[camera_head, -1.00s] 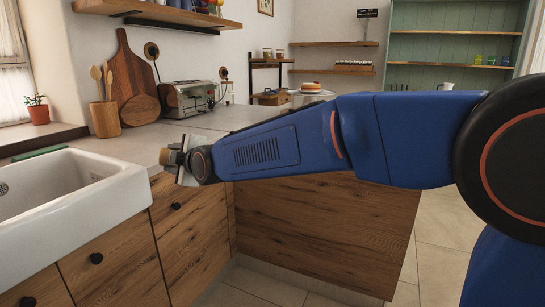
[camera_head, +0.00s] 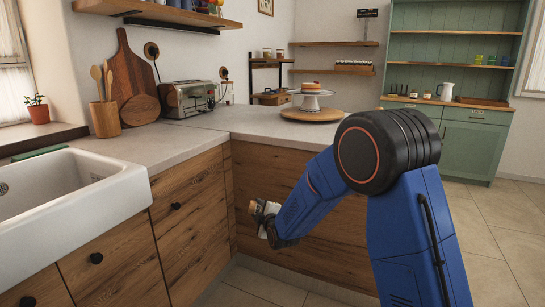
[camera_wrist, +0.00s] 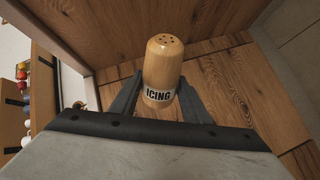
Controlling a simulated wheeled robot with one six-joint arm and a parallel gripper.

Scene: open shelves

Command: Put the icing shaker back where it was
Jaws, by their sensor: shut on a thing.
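The icing shaker (camera_wrist: 162,70) is a wooden cylinder with a holed, rounded top and a white band reading "ICING". My gripper (camera_wrist: 158,103) is shut on it, with a dark finger on each side of its lower part in the wrist view. In the head view my gripper (camera_head: 264,215) is low in front of the wooden cabinet fronts, below the countertop edge. The shaker (camera_head: 256,207) shows there as a small pale wooden piece at the gripper's tip. Its base is hidden by the gripper.
A white sink (camera_head: 130,190) is at left. Wall shelves (camera_head: 335,44) and a green dresser (camera_head: 480,140) stand behind. The floor at right is open.

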